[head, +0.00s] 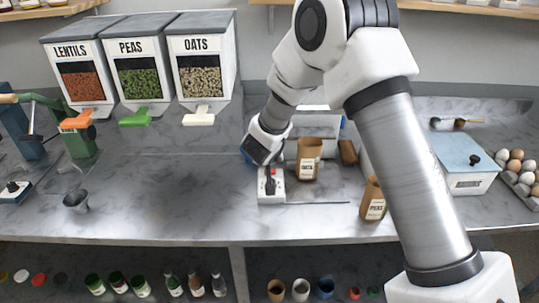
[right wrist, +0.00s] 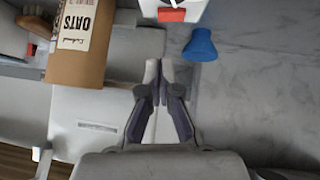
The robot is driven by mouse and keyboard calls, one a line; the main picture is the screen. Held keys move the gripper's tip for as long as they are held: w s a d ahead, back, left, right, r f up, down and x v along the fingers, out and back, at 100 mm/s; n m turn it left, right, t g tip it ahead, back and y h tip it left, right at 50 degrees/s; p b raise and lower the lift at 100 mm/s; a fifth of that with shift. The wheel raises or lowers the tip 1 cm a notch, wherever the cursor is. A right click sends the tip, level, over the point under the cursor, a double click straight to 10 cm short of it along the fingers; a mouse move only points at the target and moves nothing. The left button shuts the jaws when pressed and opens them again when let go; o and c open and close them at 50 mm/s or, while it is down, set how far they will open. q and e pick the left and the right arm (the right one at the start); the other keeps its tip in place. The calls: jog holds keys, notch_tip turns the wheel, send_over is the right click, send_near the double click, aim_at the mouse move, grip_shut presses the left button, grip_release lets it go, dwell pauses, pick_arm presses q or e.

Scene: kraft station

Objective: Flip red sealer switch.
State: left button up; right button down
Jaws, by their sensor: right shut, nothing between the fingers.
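A white switch box (head: 271,196) stands on the counter at the centre of the head view, with a small red switch (head: 273,171) on it. In the right wrist view, part of the white box (right wrist: 190,5) and its red switch (right wrist: 171,15) show at the top edge. My right gripper (right wrist: 160,68) is shut and empty. In that view its fingertips are below the red switch, with a visible gap. In the head view my right wrist is over the box and partly covers its surroundings. My left gripper is out of view.
A blue flared object (right wrist: 200,45) is beside the switch. A brown OATS bag (head: 308,160) stands close to the right of the box, a PEAS bag (head: 373,200) farther right.

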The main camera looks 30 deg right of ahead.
aim_at(275, 169)
jog(key=f, duration=0.2)
jog(key=d+f, duration=0.1)
jog(key=w+f, duration=0.1)
jog(key=f, duration=0.1)
jog(key=shift+d+f, duration=0.35)
jog(key=shift+s, duration=0.1)
